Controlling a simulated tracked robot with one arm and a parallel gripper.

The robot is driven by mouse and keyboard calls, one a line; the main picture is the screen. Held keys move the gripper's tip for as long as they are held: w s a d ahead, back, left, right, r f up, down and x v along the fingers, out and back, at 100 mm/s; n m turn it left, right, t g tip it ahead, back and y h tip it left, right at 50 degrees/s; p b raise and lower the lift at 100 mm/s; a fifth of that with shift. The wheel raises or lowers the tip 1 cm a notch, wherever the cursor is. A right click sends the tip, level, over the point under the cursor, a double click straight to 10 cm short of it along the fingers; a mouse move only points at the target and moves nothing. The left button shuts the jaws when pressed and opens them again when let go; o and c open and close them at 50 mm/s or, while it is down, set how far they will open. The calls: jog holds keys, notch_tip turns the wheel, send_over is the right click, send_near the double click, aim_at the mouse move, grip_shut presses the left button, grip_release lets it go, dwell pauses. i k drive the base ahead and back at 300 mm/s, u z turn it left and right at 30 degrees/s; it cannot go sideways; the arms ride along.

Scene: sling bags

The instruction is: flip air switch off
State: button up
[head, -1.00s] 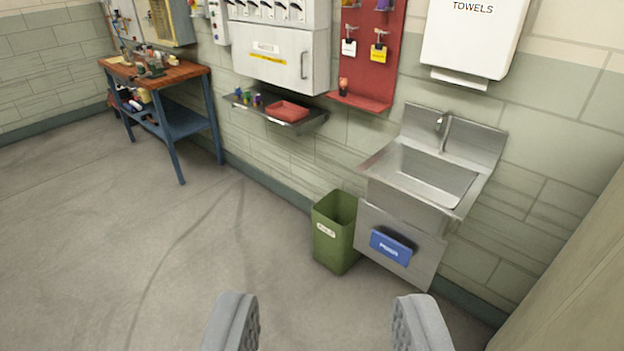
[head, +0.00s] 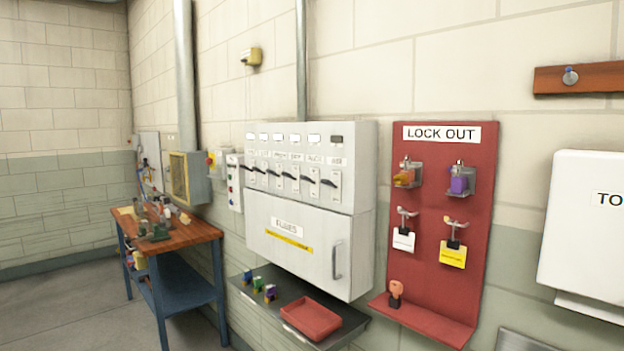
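A grey switch panel (head: 366,150) hangs on the wall in the middle of the head view, with a row of several black lever switches. Each has a small label and a window above it. The rightmost switch (head: 330,183) seems to be labelled AIR, but the print is small. Its window (head: 336,139) is dark, while the others are white. Its lever slants; I cannot tell whether that is on or off. My gripper is not in view.
Below the switches is a closed FUSES door (head: 310,262), above a shelf (head: 268,275) with a red tray (head: 311,318). A red LOCK OUT board (head: 480,200) hangs to the right. A workbench (head: 170,237) stands left. A towel dispenser (head: 590,225) is far right.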

aim_at(326, 182)
jog(key=u, duration=0.05)
jog(key=i, duration=0.2)
jog(key=z, duration=0.15)
jog(key=k, duration=0.5)
jog(key=u, duration=0.5)
jog(key=i, duration=2.05)
jog(key=z, duration=0.7)
